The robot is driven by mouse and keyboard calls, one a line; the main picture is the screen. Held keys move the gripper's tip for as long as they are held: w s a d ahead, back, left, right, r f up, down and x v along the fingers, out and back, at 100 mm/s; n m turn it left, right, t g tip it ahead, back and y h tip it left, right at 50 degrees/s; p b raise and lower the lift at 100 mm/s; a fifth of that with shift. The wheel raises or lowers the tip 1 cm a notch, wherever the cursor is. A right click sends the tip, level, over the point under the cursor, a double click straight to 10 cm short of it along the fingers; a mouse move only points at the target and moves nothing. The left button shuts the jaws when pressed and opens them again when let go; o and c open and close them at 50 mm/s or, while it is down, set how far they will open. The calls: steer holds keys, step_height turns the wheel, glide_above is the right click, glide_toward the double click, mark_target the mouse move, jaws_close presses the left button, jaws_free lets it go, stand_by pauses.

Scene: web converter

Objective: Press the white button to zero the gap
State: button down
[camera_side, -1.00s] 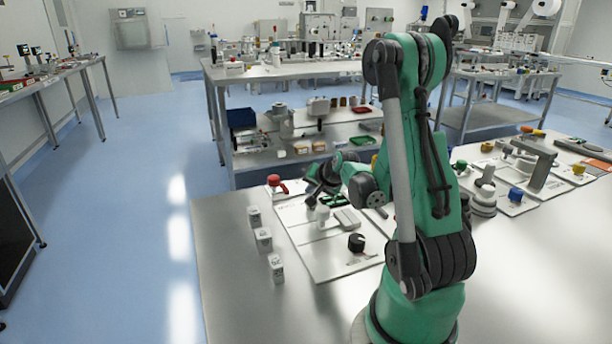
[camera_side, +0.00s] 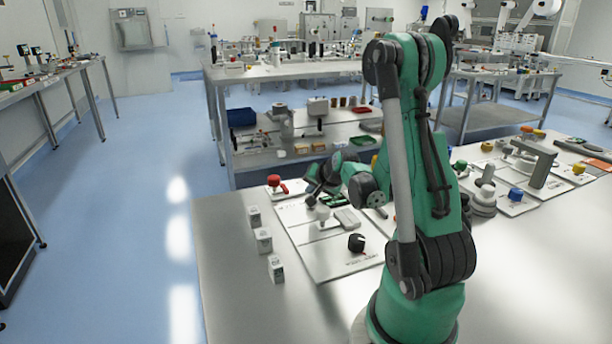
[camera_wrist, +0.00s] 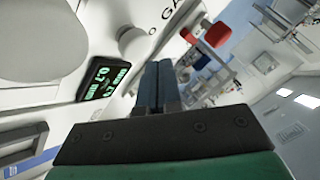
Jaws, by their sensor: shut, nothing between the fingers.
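The white button (camera_side: 322,212) is a round white knob on the pale panel (camera_side: 325,262). In the wrist view the white button (camera_wrist: 133,42) stands beside the panel's printed lettering, near a dark display (camera_wrist: 103,80) with green digits. My gripper (camera_side: 312,200) is low over the far part of the panel, close behind the button. In the wrist view my gripper (camera_wrist: 157,72) has its two dark fingers together and empty, with the tips just right of the button. I cannot tell whether they touch it.
A red knob (camera_side: 274,181) stands at the panel's far left corner and a black knob (camera_side: 356,242) at its near right. Several small white blocks (camera_side: 264,240) line the panel's left side. More devices, including a blue knob (camera_side: 515,194), stand to the right.

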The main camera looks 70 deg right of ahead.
steer(key=shift+f, duration=0.15)
steer(key=shift+f, duration=0.3)
steer(key=shift+r, duration=0.15)
stand_by(0.6)
steer(key=shift+r, duration=0.3)
steer(key=shift+r, duration=0.1)
steer(key=shift+r, duration=2.4)
